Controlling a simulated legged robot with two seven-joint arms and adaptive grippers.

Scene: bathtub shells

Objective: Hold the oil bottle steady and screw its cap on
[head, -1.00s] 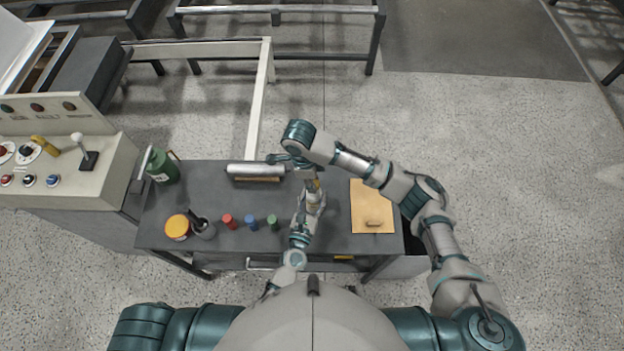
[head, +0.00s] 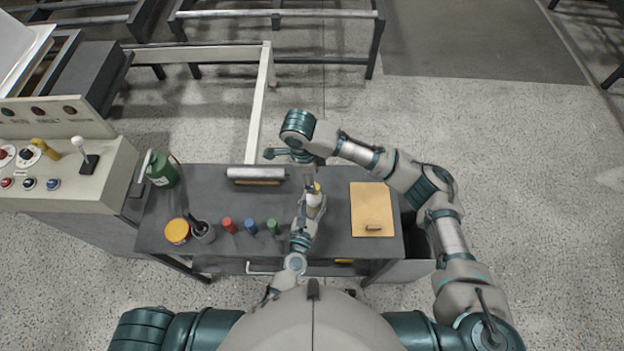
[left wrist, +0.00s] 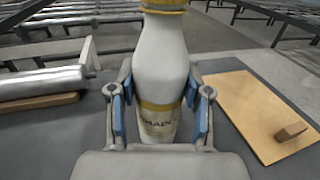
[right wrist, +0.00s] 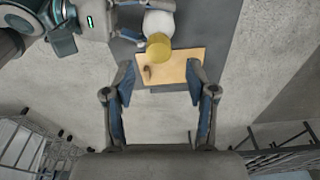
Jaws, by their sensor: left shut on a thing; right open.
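The oil bottle (head: 313,200) is white with a yellow band and stands upright over the bench. My left gripper (head: 308,212) is shut around its body; in the left wrist view the blue pads press both sides of the bottle (left wrist: 160,75). The yellow cap (right wrist: 159,47) sits on the bottle's top in the right wrist view; its upper part is cut off in the left wrist view (left wrist: 164,5). How tightly it sits I cannot tell. My right gripper (right wrist: 160,82) is open and empty, above the bottle and apart from the cap.
A tan board (head: 371,208) with a small block lies right of the bottle. A metal roller (head: 256,173) lies behind left. Red (head: 229,225), blue (head: 251,226) and green (head: 272,226) cylinders stand left. A green can (head: 161,170) and yellow-lidded tin (head: 177,231) are farther left.

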